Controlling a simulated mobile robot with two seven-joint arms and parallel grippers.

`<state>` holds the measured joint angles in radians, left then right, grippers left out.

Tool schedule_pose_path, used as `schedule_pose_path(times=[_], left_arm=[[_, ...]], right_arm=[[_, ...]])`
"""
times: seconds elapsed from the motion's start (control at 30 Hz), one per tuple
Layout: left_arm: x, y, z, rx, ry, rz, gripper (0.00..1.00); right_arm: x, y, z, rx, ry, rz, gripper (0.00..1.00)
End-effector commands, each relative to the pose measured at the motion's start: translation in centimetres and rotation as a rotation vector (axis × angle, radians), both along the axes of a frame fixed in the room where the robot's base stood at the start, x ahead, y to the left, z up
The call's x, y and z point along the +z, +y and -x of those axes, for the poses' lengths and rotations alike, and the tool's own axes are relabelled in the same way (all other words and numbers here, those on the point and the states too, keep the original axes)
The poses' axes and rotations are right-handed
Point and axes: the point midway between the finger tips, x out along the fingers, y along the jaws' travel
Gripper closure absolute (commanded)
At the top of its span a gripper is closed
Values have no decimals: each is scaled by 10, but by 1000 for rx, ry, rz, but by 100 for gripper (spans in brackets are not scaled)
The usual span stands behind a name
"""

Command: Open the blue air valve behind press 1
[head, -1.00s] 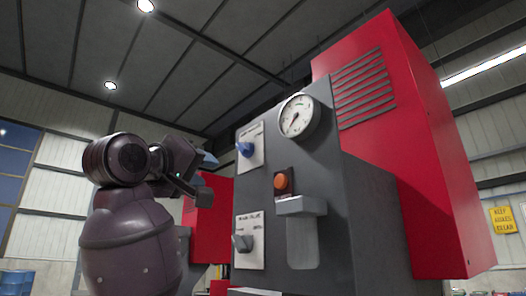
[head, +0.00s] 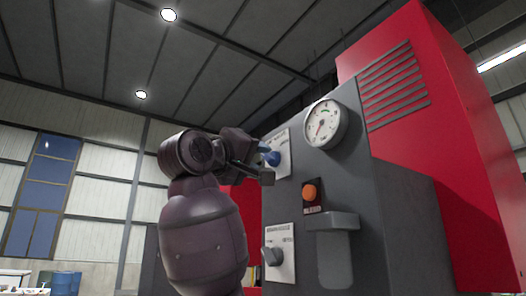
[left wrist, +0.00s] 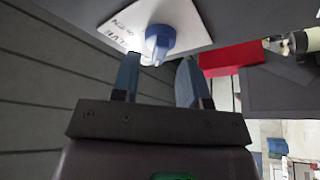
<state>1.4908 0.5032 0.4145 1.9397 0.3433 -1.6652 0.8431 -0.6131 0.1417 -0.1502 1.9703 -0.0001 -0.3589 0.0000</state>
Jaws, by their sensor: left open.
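The blue air valve knob (head: 270,157) sits on a white label plate (head: 282,148) on the grey panel, left of the gauge. In the left wrist view the blue knob (left wrist: 160,42) shows on its white plate (left wrist: 188,18), just beyond my fingertips. My left gripper (head: 262,166) is at the plate, close to the knob. In the left wrist view its two blue-grey fingers (left wrist: 158,72) are apart with nothing between them. The knob lies ahead of the gap; I cannot tell whether a finger touches it. My right gripper is not clearly in view.
A pressure gauge (head: 326,124), an orange button (head: 309,193) and a grey ledge (head: 333,221) are on the panel right of the valve. A second, grey knob (head: 272,256) is below. A red housing (head: 425,110) rises behind.

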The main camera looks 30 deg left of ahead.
Motion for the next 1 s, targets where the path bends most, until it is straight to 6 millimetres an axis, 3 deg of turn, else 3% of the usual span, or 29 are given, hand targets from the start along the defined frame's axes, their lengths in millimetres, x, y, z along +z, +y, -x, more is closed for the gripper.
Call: schedule_pose_path(times=[0.2, 0.57, 0.83, 1.0], left_arm=[[6, -2, -20, -2, 0, 1, 60], [6, -3, -23, 0, 0, 1, 60], [6, -3, -23, -1, -1, 1, 99], [7, -3, -23, -1, -1, 0, 100]], right_arm=[[1, -1, 5, -2, 16, 0, 30], [-1, -1, 6, -3, 20, -1, 30], [2, 0, 4, -2, 11, -1, 30], [4, 0, 3, -2, 8, -1, 30]])
